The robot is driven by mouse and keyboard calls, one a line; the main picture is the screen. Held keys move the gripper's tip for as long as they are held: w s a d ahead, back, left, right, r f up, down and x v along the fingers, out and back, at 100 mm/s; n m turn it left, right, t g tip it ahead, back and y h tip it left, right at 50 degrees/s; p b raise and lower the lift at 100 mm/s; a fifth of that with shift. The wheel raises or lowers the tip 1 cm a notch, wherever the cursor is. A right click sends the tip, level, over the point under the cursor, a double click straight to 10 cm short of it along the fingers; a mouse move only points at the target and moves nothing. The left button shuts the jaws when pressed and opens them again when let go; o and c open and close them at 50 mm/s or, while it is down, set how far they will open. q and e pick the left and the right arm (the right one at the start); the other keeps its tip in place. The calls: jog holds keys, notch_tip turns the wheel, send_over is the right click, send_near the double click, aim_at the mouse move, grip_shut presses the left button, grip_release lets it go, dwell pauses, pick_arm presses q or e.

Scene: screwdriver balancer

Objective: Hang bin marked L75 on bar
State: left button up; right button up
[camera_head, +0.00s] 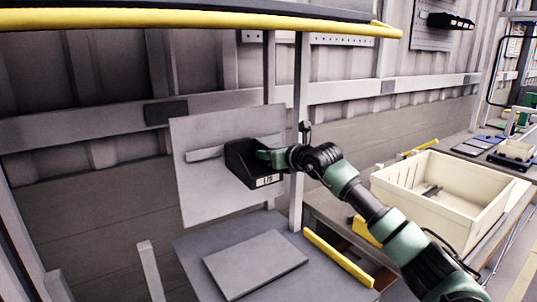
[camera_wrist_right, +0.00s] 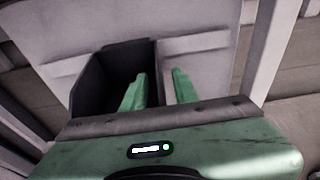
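The black bin (camera_head: 238,160) with a white label reading L75 is upright against a light grey panel (camera_head: 203,194), at the height of the pale horizontal bar (camera_head: 204,154). The bar shows on both sides of the bin; its back is hidden, so I cannot tell whether it is hooked on. My right gripper (camera_head: 264,155) is at the bin's right side. In the right wrist view its green fingers (camera_wrist_right: 160,74) are apart, one inside the bin (camera_wrist_right: 112,78) and one outside its right wall, with a visible gap to that wall. My left gripper is not in view.
A grey table (camera_head: 196,250) with a flat grey plate (camera_head: 255,263) stands below the panel. A cream crate (camera_head: 448,226) with a small dark item is at the right. A yellow rail (camera_head: 200,22) runs overhead, and a grey post (camera_head: 299,120) stands right of the bin.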

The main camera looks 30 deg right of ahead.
jog(key=shift+s, duration=0.1)
jog(key=b+v, duration=0.2)
jog(key=v, duration=0.4)
jog(key=shift+s+b, duration=0.3)
jog(key=shift+s+d+r, duration=0.1)
jog(key=shift+s+r, duration=0.1)
jog(key=shift+s, duration=0.25)
